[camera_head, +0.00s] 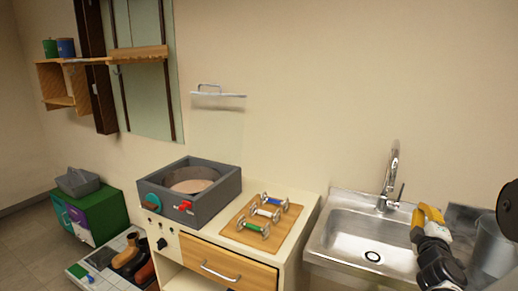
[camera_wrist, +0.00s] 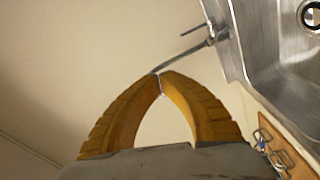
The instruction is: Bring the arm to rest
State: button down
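My gripper (camera_head: 430,213) shows at the right in the head view, above the right side of the sink, with its yellow fingers up and the dark wrist below. In the wrist view my gripper (camera_wrist: 158,76) has its two yellow fingertips together, with only bare wall seen between the fingers. It holds nothing that I can see. Most of my arm is outside the head view.
The steel sink (camera_head: 345,239) has a tall faucet (camera_head: 391,178), just left of my gripper. A metal bucket (camera_head: 492,246) stands to the right. A cabinet left of the sink carries a wooden board (camera_head: 244,229) with several small handled fittings and a grey square basin (camera_head: 208,211).

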jog(key=s+a+r+m+g+y, duration=0.1)
jog(key=s+a+m+g, duration=0.2)
jog(key=a, duration=0.4)
jog(key=s+a+r+m+g+y, duration=0.1)
jog(key=s+a+r+m, duration=0.1)
jog(key=s+a+m, duration=0.3)
jog(key=s+a+f+g+y, duration=0.2)
jog(key=s+a+f+y, duration=0.1)
jog(key=s+a, duration=0.5)
jog(key=s+a+f+m+g+y, duration=0.1)
jog(key=s+a+f+g+y, duration=0.2)
jog(key=a, duration=1)
jog(key=s+f, duration=0.2)
jog(key=s, duration=0.3)
jog(key=shift+a, duration=0.15)
jog(key=shift+f, duration=0.1)
